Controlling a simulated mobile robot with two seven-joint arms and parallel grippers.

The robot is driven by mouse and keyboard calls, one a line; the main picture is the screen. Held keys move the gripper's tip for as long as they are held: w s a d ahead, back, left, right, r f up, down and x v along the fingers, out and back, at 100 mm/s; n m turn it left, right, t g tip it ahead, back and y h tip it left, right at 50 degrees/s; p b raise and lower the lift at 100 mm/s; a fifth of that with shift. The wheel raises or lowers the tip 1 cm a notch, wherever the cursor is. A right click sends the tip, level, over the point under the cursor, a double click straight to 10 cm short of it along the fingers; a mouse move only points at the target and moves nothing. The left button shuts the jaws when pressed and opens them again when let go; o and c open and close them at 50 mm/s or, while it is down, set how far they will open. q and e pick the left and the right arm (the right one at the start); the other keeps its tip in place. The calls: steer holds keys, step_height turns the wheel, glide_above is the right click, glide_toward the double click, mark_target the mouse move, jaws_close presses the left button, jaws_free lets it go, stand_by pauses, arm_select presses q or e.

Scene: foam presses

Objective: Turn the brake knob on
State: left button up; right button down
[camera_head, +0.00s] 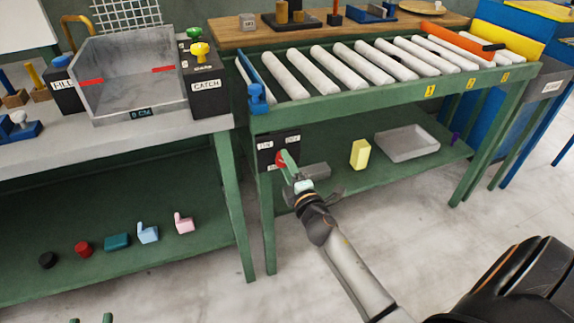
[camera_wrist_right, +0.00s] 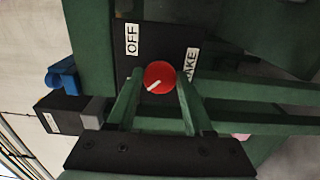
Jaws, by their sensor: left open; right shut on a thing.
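The red round brake knob (camera_head: 280,159) sits on a black panel (camera_head: 265,155) fixed under the near left end of the roller conveyor. The panel has an ON label and an OFF label. My right gripper (camera_head: 287,163) reaches it, its green fingers partly covering the knob. In the right wrist view the knob (camera_wrist_right: 160,77) lies between the two fingers, shut on its sides. Its white pointer line slants to the lower left in that view. An OFF label (camera_wrist_right: 131,39) and a partly hidden BRAKE label (camera_wrist_right: 191,65) show there. My left gripper (camera_head: 91,320) barely shows at the bottom edge, fingertips apart.
The roller conveyor (camera_head: 365,65) runs above the knob. The green lower shelf (camera_head: 330,184) holds a yellow block (camera_head: 360,154) and a grey tray (camera_head: 407,143). Green table legs (camera_head: 267,230) stand close to the panel. A CATCH box (camera_head: 206,88) stands left.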

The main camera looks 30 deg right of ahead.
steer(key=shift+w+r, duration=0.1)
steer(key=shift+r, duration=0.05)
steer(key=c, duration=0.6)
jaws_free()
steer(key=o, duration=0.3)
arm_select(q)
steer(key=shift+w+r, duration=0.1)
